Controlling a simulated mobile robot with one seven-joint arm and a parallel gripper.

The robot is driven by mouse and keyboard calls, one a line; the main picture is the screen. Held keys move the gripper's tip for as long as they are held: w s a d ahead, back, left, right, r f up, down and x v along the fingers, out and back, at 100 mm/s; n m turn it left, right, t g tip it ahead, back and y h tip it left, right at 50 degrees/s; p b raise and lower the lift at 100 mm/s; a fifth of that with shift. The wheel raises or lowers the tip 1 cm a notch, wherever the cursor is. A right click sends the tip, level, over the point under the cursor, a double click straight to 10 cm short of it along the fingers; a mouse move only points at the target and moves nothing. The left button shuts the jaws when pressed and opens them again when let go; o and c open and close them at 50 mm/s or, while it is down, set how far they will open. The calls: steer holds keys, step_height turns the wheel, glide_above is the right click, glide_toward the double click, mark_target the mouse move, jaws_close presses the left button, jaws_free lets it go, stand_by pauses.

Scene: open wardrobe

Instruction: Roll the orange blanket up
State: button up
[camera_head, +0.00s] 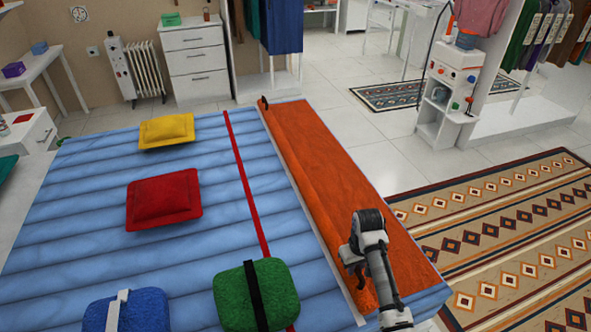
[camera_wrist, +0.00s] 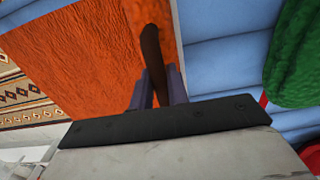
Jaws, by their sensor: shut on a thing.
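The orange blanket (camera_head: 318,165) lies flat as a long strip along the right side of a blue ribbed bed (camera_head: 90,215). A pale edge runs along the blanket's left side. A small dark handle (camera_head: 264,101) stands at its far left corner. My gripper (camera_head: 354,272) is at the blanket's near left edge. In the wrist view its fingers are shut on a dark brown curved handle (camera_wrist: 151,45) over the orange cloth (camera_wrist: 70,60). Where this handle joins the blanket is not clear.
A red line (camera_head: 246,182) runs along the bed, left of the blanket. Yellow (camera_head: 166,130) and red (camera_head: 163,198) cushions and strapped green (camera_head: 285,290) and blue (camera_head: 148,311) bundles lie further left. Patterned rugs (camera_head: 500,215) cover floor on the right.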

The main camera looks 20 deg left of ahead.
steer(key=shift+d, duration=0.1)
steer(key=shift+w+d+b, duration=0.2)
steer(key=shift+w+d, duration=0.6)
steer(key=shift+d, duration=0.25)
steer(key=shift+w+d+b, duration=0.25)
steer(key=shift+w+d, duration=0.5)
steer(key=shift+d, duration=0.35)
steer(key=shift+w+d+b, duration=0.2)
steer(key=shift+w+d, duration=0.6)
steer(key=shift+d, duration=0.25)
steer(key=shift+w+d+f+b, duration=0.1)
steer(key=shift+w+d+b, duration=0.2)
steer(key=shift+w+d, duration=0.25)
steer(key=shift+w+d+b, duration=0.25)
steer(key=shift+w+d, duration=0.1)
steer(key=shift+d, duration=0.3)
steer(key=shift+w+d+b, duration=0.55)
steer(key=shift+w+d, duration=0.2)
steer(key=shift+d, duration=0.3)
steer(key=shift+w+d+b, duration=0.5)
steer(key=shift+w+d, duration=0.2)
steer(key=shift+d, duration=0.3)
